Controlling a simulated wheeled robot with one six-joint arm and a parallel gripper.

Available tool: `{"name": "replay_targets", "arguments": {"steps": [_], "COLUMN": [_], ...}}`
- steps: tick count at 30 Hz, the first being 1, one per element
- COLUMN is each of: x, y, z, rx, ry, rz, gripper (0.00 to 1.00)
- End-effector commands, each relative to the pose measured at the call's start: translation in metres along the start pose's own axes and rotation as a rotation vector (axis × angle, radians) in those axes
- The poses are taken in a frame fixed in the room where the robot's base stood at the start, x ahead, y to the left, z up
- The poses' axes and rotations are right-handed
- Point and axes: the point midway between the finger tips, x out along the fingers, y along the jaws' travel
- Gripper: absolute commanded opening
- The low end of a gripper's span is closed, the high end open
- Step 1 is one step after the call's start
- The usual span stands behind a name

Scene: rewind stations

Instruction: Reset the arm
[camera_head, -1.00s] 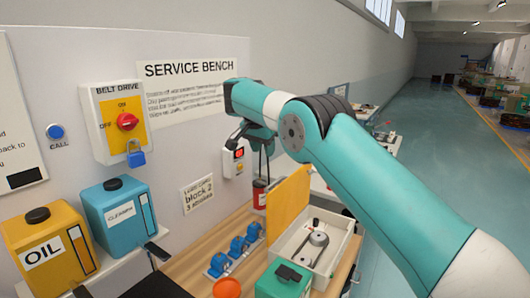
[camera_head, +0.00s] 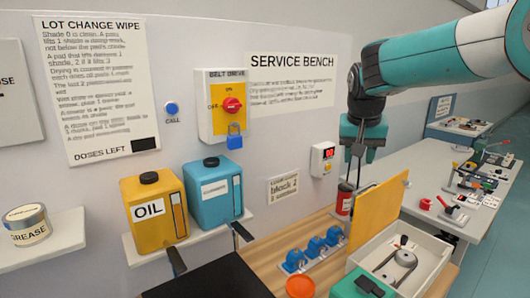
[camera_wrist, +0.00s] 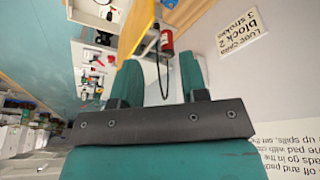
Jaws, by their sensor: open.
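My teal arm (camera_head: 440,58) reaches in from the upper right in the head view, bending down at the wrist. My gripper (camera_head: 361,168) hangs with its fingers pointing down in front of the wall, above the service bench.
A yellow raised lid (camera_head: 380,218) stands by the white belt box (camera_head: 440,257). Blue blocks (camera_head: 314,248) and an orange dish (camera_head: 300,286) sit on the wooden bench. Oil (camera_head: 155,208) and cleaner (camera_head: 214,192) jugs stand on a shelf at left. A grease tin (camera_head: 28,225) is farther left.

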Motion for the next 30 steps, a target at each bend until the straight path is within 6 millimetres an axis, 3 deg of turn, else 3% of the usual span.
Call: {"name": "replay_targets", "arguments": {"steps": [8,15,18,21,24,30], "x": [-0.015,-0.018,-0.019,-0.019,-0.019,-0.02], "y": [0.001,0.008,0.012,0.015,0.017,0.017], "z": [0.14,0.281,0.327,0.358,0.374,0.379], "rx": [-0.372,-0.64,-0.711,-0.757,-0.781,-0.789], "ry": [-0.078,-0.148,-0.17,-0.184,-0.193,-0.197], "rz": [-0.18,-0.379,-0.448,-0.498,-0.525,-0.534], "gripper": [0.4,0.4,0.4,0.4,0.4,0.4]}}
